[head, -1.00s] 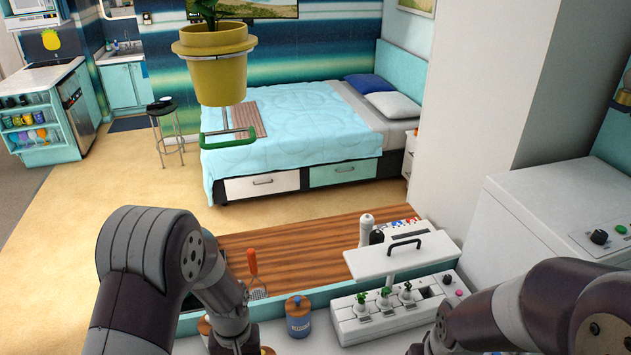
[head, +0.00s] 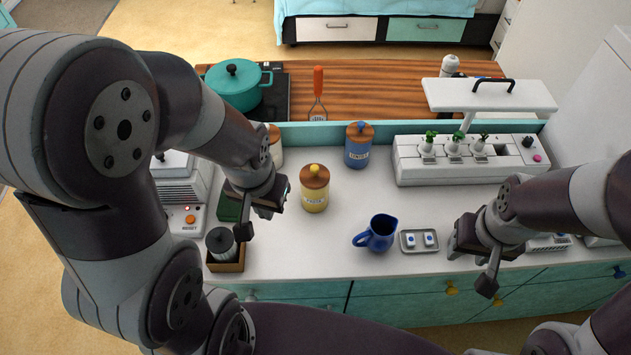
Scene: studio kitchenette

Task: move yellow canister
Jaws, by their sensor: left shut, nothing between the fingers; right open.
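The yellow canister (head: 314,196) stands upright on the white counter in the head view, with a wooden lid and a yellow knob. My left gripper (head: 258,224) is to its left, shut and empty, apart from it and above the box with the dark jar. My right gripper (head: 489,279) is open and empty over the counter's front edge, well to the right of the canister.
A blue canister (head: 358,147) stands behind the yellow one, and a pale canister (head: 275,148) is partly hidden by my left arm. A blue pitcher (head: 377,234) and small tray (head: 428,241) are at the front. A white planter (head: 466,160) is at back right. The counter (head: 350,204) is bare between canister and pitcher.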

